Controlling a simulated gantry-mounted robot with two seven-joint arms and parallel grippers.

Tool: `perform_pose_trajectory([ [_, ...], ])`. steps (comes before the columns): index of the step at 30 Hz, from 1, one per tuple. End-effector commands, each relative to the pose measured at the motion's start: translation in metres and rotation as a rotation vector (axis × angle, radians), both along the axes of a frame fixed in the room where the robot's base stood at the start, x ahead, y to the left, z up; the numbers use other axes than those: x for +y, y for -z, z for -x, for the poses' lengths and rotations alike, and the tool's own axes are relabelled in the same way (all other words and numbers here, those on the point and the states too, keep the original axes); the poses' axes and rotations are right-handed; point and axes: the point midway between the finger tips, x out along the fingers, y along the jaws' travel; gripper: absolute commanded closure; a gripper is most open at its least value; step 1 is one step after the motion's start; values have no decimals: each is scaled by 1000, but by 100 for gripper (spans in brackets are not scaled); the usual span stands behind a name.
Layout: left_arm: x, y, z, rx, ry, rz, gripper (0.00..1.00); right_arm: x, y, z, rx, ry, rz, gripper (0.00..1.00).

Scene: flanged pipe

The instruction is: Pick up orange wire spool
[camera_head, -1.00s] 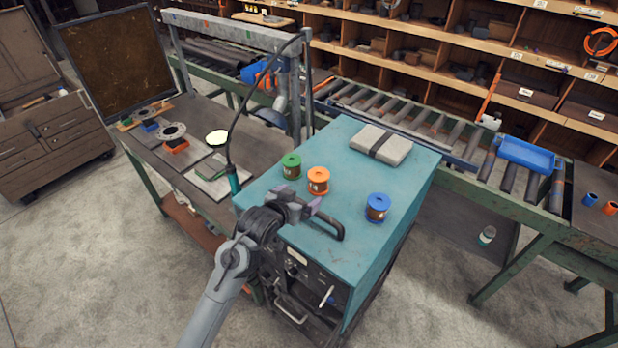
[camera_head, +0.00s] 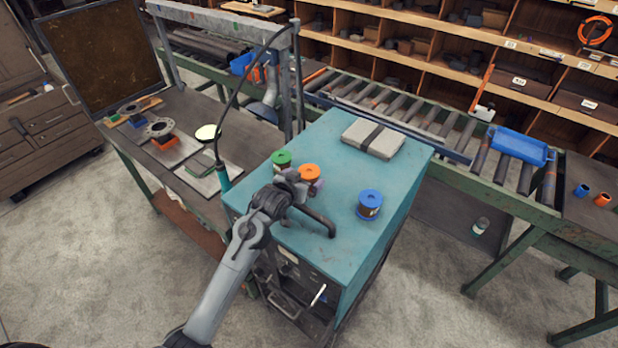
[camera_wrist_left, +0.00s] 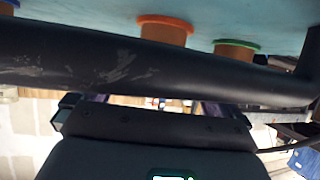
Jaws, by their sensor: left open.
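The orange wire spool (camera_head: 310,173) stands on the teal cabinet top (camera_head: 352,178), between a green spool (camera_head: 281,160) and a blue spool (camera_head: 369,204). My left gripper (camera_head: 304,186) is open, just in front of the orange spool in the head view, and hides its lower part. I cannot tell whether they touch. In the left wrist view the orange spool (camera_wrist_left: 166,29) and the green spool (camera_wrist_left: 236,50) show beyond a dark bar, the cabinet handle (camera_wrist_left: 90,62). My right gripper is not in view.
The black handle (camera_head: 313,220) rises at the cabinet's front edge, close beside my left gripper. A grey strapped package (camera_head: 373,138) lies at the back of the top. A workbench (camera_head: 185,150) with flanges is at left. A roller conveyor with a blue tray (camera_head: 521,147) runs behind.

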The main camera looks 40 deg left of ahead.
Motion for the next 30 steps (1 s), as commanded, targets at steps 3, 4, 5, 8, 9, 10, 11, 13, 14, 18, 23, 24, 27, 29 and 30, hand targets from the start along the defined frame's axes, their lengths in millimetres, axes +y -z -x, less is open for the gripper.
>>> perform_pose_trajectory([
  [3,3,3,-14,1,0,0,0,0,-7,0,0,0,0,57],
  [4,3,4,-17,-1,0,0,0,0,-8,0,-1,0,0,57],
  [5,4,5,-20,0,0,0,0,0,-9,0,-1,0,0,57],
  [8,6,11,-29,0,0,-1,0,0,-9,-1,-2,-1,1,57],
  [9,7,13,-32,-1,0,-1,0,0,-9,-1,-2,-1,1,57],
  [10,7,14,-34,0,0,-1,0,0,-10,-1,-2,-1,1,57],
  [11,7,15,-35,0,0,-1,0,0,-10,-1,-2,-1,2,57],
  [13,8,16,-37,-1,0,-1,0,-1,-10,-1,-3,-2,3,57],
  [14,8,16,-37,-1,0,-1,0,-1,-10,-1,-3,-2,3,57],
  [18,8,16,-37,-2,0,-1,0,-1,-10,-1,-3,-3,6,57],
  [23,8,16,-37,-1,0,-1,14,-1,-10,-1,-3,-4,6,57],
  [24,8,16,-37,-1,0,-1,20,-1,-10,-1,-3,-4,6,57],
  [27,8,16,-37,-1,0,-1,36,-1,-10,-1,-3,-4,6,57],
  [29,8,16,-37,-1,0,-1,45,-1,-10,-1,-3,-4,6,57],
  [30,8,16,-37,-1,0,-1,51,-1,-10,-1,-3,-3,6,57],
])
